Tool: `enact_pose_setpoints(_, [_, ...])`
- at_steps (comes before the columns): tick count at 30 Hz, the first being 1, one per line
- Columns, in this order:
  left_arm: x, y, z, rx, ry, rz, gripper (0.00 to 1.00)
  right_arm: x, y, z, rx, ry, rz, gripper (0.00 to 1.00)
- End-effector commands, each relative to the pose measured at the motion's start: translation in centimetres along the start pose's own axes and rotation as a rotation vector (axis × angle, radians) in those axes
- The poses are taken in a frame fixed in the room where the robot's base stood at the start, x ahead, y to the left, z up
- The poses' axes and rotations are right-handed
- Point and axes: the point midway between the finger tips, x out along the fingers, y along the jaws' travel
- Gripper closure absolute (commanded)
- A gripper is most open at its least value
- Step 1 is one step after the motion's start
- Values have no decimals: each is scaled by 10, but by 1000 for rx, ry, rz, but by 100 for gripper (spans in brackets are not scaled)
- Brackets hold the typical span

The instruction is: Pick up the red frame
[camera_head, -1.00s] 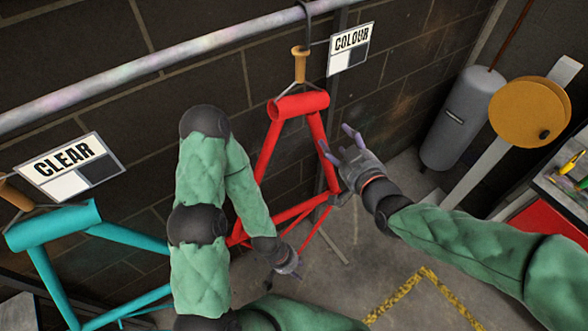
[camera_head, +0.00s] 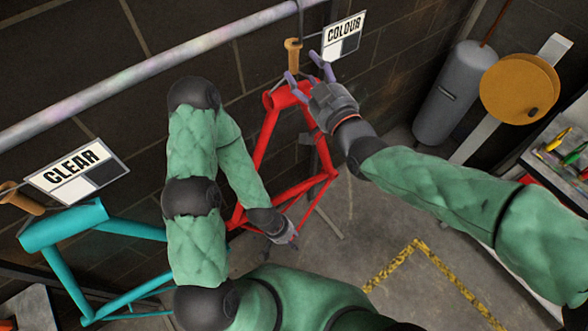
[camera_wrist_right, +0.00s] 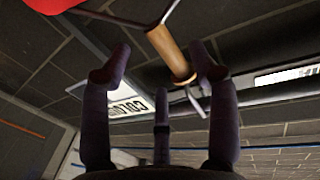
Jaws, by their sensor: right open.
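The red frame (camera_head: 265,145) hangs upright against the dark wall from a hook with a wooden handle (camera_head: 293,55). My right gripper (camera_head: 308,76) is open at the right end of its top tube and partly covers it. In the right wrist view, the wooden handle (camera_wrist_right: 169,53) shows between the spread fingers (camera_wrist_right: 162,75), and a bit of the red frame (camera_wrist_right: 52,4) shows at the top left. Nothing is held there. My left gripper (camera_head: 286,236) is low, by the frame's lower tubes; its finger state is too small to tell.
A teal frame (camera_head: 65,265) hangs at the left below a CLEAR sign (camera_head: 77,170). A COLOUR sign (camera_head: 342,38) is beside the red frame's hook. A rail (camera_head: 150,72) runs above. A grey cylinder (camera_head: 452,95) and tool bench are at right. The floor in front is open.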

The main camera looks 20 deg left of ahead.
Motion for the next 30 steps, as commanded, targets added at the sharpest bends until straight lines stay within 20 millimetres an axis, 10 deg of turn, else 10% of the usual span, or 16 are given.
enact_pose_setpoints(24, [-13, 5, 0, 0, 0, 0, 60, 51, -3, 3, 0, 0, 0, 40])
enact_pose_setpoints(30, [-13, 5, 0, 0, 0, 0, 60, 51, -3, 3, 0, 0, 0, 93])
